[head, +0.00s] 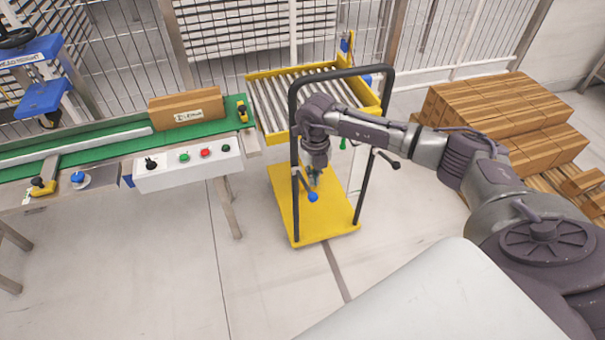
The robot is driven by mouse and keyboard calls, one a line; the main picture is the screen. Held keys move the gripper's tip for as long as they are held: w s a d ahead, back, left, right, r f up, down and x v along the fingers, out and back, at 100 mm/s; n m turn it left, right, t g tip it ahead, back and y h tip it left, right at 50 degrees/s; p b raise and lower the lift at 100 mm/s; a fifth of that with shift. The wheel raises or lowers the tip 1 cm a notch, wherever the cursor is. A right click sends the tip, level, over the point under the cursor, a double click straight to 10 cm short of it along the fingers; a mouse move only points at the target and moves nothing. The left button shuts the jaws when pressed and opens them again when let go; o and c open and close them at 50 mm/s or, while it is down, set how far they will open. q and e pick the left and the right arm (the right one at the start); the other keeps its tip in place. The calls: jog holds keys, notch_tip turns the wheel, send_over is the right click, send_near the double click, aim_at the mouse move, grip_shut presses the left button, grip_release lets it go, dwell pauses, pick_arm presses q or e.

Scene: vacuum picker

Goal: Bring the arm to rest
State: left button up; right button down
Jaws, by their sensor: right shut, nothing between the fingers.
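My right arm comes in from the right and reaches across to the middle of the head view. My left arm and left gripper are not in view.
The yellow cart (292,218) has a black frame (292,110) and a roller top (310,88). A green conveyor (110,142) with a cardboard box (187,107) and control panel (188,167) stands left. Stacked cartons (500,112) stand right. Floor in front is clear.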

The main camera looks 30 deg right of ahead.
dwell(0.5)
jog(key=a+f+m+t+y, duration=0.3)
jog(key=a+f+m+y, duration=0.25)
jog(key=a, duration=0.35)
jog(key=a+f+m+t+y, duration=0.3)
jog(key=a+f+m+y, duration=0.3)
jog(key=a, duration=0.3)
jog(key=s+d+f+m+t+h, duration=0.1)
jog(key=s+d+f+m+h, duration=0.25)
jog(key=f, duration=0.35)
jog(key=s+d+f+m+t+h, duration=0.1)
jog(key=s+d+f+m+h, duration=0.1)
jog(key=s+f+m, duration=0.3)
jog(key=s+d+f+m+t+h, duration=0.1)
jog(key=s+d+f+m+h, duration=0.25)
jog(key=f, duration=0.45)
jog(key=s+f+m+g, duration=0.2)
jog(key=s+f, duration=0.2)
jog(key=s, duration=0.6)
jog(key=s+f+m+g+h, duration=0.1)
jog(key=s+f+m+g, duration=0.2)
jog(key=s, duration=0.8)
jog(key=s+f+m+g+h, duration=0.1)
jog(key=s+f, duration=0.4)
jog(key=s, duration=0.6)
jog(key=shift+s+m+g, duration=0.25)
jog(key=shift+m+g, duration=0.5)
jog(key=shift+g, duration=0.25)
